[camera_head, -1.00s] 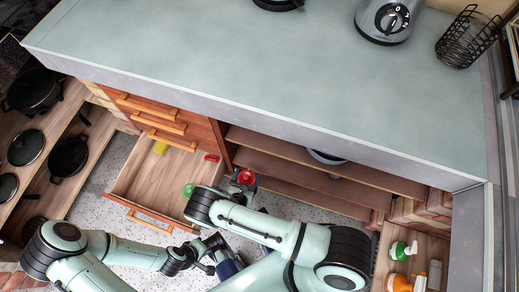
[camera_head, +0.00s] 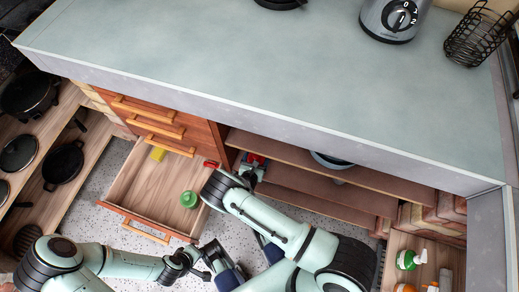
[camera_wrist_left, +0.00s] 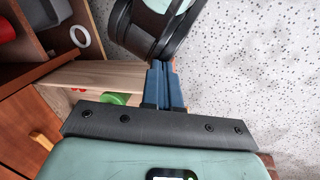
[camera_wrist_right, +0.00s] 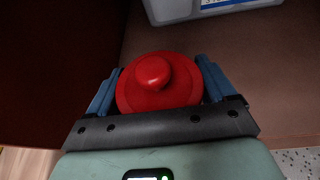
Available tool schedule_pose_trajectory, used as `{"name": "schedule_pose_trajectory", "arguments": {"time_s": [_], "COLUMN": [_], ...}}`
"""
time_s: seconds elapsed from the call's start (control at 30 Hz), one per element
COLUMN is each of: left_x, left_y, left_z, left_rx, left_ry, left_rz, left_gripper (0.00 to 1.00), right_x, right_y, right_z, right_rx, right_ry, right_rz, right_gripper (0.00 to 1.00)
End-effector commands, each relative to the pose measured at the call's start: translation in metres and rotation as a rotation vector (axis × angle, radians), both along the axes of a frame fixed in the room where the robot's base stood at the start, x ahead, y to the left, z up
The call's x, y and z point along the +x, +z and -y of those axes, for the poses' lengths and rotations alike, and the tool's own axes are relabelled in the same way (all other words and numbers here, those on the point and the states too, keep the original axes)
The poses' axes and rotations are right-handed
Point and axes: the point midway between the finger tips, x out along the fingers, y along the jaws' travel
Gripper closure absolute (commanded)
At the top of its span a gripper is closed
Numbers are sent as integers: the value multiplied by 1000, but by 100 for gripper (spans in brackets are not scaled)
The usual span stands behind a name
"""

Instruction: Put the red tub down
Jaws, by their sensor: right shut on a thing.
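The red tub (camera_wrist_right: 158,85), round with a knob on its lid, sits between the fingers of my right gripper (camera_wrist_right: 158,88). My right gripper is shut on it. In the head view the tub (camera_head: 254,157) is mostly hidden by my right gripper (camera_head: 250,168), at the left end of the open shelves under the counter. I cannot tell whether its base touches the brown shelf board (camera_wrist_right: 255,70). My left gripper (camera_wrist_left: 164,72) has its blue fingers together with nothing between them, low over the speckled floor.
A pale container (camera_wrist_right: 205,8) stands beyond the tub. A bowl (camera_head: 330,160) sits further right on the shelves.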

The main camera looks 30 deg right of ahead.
Motion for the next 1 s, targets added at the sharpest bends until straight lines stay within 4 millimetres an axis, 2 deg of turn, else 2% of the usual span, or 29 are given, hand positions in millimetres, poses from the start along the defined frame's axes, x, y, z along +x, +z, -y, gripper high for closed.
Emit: {"name": "schedule_pose_trajectory", "arguments": {"time_s": [0.3, 0.4, 0.83, 0.87, 0.9, 1.0], "left_x": [14, 23, 28, 28, 28, 27], "left_y": [-12, -19, -21, -20, -20, -20], "left_z": [-7, -12, -14, -14, -14, -14], "left_rx": [19, 30, 36, 36, 36, 36], "left_ry": [16, 25, 30, 31, 30, 30], "left_rz": [38, 60, 73, 74, 73, 73], "left_gripper": [100, 100, 100, 100, 100, 100], "right_x": [35, 35, 35, 34, 34, 34], "right_y": [-1, -16, -19, -18, -18, -18], "right_z": [37, 35, 35, 35, 35, 35], "right_rx": [-1, -1, -1, -1, -1, -1], "right_ry": [-4, 0, 0, 0, 0, 0], "right_rz": [3, -1, 1, 1, 1, 1], "right_gripper": [50, 50, 50, 6, 0, 0]}}
